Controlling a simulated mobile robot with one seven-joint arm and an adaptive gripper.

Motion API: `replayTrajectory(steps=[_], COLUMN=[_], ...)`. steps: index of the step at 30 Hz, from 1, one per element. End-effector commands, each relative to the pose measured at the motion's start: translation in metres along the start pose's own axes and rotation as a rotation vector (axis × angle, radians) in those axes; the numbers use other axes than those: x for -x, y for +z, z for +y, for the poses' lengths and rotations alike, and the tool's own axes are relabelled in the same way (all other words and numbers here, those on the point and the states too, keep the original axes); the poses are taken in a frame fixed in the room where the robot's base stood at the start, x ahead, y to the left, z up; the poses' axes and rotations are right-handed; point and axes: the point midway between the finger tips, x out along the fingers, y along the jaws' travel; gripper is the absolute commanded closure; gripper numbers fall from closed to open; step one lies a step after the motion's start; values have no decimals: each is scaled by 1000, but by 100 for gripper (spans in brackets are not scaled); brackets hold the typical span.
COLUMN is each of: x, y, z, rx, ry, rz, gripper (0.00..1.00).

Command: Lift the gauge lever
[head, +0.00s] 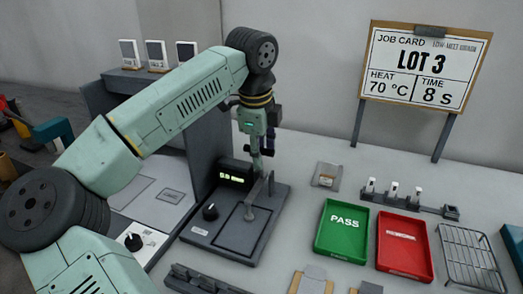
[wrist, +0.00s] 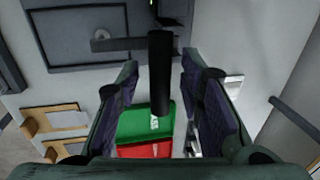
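The gauge (head: 238,225) is a dark grey block with a knob, a lit display and a flat plate, on the light table in the head view. Its upright post and arm (head: 268,188) stand at the right, under my gripper (head: 266,150). In the wrist view a dark cylindrical lever handle (wrist: 160,85) points toward the camera between the two fingers of my gripper (wrist: 160,70). The fingers are apart, with a gap on each side of the handle. The grip area is small and partly hidden in the head view.
A green PASS tray (head: 342,248) and a red tray (head: 403,262) lie right of the gauge. A wire rack (head: 468,255) is farther right. A job card board (head: 424,65) stands behind. A grey partition (head: 197,125) stands close left of the gauge.

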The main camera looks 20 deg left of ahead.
Motion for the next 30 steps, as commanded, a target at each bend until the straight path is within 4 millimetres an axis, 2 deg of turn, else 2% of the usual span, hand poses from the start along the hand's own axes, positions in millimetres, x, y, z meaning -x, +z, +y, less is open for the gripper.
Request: replayTrajectory(steps=[2,17,30], x=[0,0,0], y=[0,0,0], z=[0,0,0], rx=[0,-1,-1], ry=[0,0,0], rz=[0,0,0], gripper=[66,99,100])
